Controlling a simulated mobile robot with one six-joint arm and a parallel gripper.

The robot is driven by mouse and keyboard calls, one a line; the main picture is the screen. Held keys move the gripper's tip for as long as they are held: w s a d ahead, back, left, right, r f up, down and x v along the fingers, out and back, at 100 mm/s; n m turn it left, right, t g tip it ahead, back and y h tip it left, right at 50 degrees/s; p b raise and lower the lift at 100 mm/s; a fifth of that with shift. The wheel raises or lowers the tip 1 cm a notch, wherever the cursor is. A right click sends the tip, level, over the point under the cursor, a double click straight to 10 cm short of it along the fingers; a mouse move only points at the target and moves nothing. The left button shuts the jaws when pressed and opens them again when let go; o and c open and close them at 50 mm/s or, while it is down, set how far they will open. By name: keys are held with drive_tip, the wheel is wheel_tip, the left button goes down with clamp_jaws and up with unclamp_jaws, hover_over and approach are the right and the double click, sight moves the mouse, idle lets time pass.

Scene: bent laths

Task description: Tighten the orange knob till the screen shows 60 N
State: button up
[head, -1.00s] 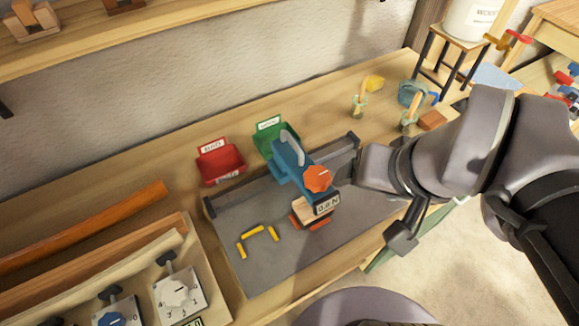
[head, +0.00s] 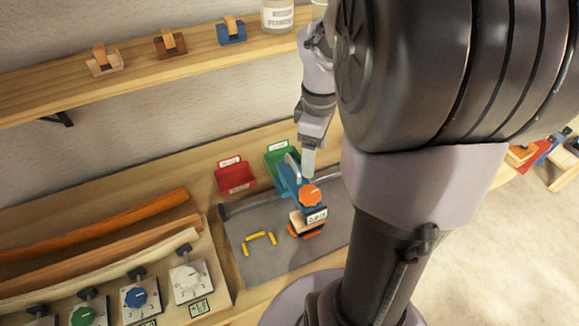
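The orange knob (head: 310,194) sits on the front of a blue clamp-like device (head: 289,177) with a grey curved handle. Just below the knob is the small screen (head: 317,216); its digits are too small to read surely. Under the screen is a light wooden block (head: 303,222) with orange-red pieces at its base. My gripper (head: 308,163) points down just behind and above the knob in the head view, apart from it as far as I can tell. Its fingers overlap in this view, so its opening is hidden.
A red bin (head: 235,177) and a green bin (head: 280,152) stand behind the grey mat (head: 265,271). Yellow pieces (head: 259,237) lie on the mat. Dial panels (head: 190,278) and bent laths (head: 95,225) lie left. My arm hides the bench's right side.

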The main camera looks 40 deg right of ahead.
sight(310, 193)
wheel_tip(310, 193, down, 15)
drive_tip(key=b, duration=0.4)
drive_tip(key=shift+r, duration=0.1)
drive_tip(key=c, duration=1.4)
